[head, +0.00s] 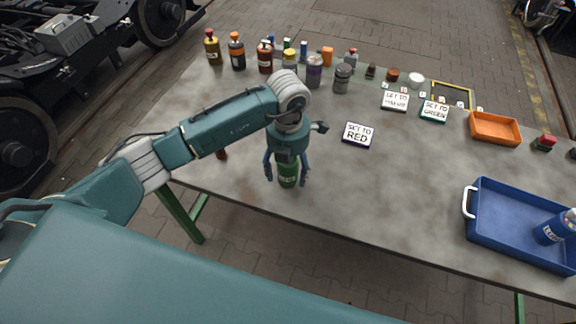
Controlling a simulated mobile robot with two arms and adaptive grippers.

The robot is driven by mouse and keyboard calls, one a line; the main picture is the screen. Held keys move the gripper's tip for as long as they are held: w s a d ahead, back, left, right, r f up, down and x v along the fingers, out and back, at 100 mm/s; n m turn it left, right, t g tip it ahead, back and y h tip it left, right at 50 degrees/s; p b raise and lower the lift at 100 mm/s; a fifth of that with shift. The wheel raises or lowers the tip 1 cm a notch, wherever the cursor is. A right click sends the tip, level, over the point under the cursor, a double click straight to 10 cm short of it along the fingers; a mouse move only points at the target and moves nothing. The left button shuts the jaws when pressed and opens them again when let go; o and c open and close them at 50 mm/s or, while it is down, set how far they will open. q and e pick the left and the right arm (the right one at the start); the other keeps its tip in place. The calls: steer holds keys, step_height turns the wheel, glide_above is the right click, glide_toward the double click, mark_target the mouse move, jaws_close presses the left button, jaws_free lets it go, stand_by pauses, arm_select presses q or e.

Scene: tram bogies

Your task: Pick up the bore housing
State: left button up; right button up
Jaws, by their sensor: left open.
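My left gripper (287,178) points down over the near edge of the grey table (400,205). Its fingers are apart, one on each side of a green cylinder (288,174) with a pale label. The cylinder seems to stand upright on the table; its top is hidden under the gripper. I cannot tell whether the fingers touch it. No thing in view can be surely told as the bore housing. My right gripper is not in view.
Bottles and jars (265,57) line the back left. Signs "SET TO RED" (357,134) and "SET TO GREEN" (434,111) lie mid-table. An orange tray (495,128) is at right; a blue tray (505,243) holds a blue can (553,229).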

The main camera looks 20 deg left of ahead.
arm_select(q)
steer(key=shift+f, duration=0.45)
steer(key=shift+c, duration=0.5)
steer(key=c, duration=1.2)
steer(key=shift+c, duration=0.2)
steer(key=shift+r, duration=0.15)
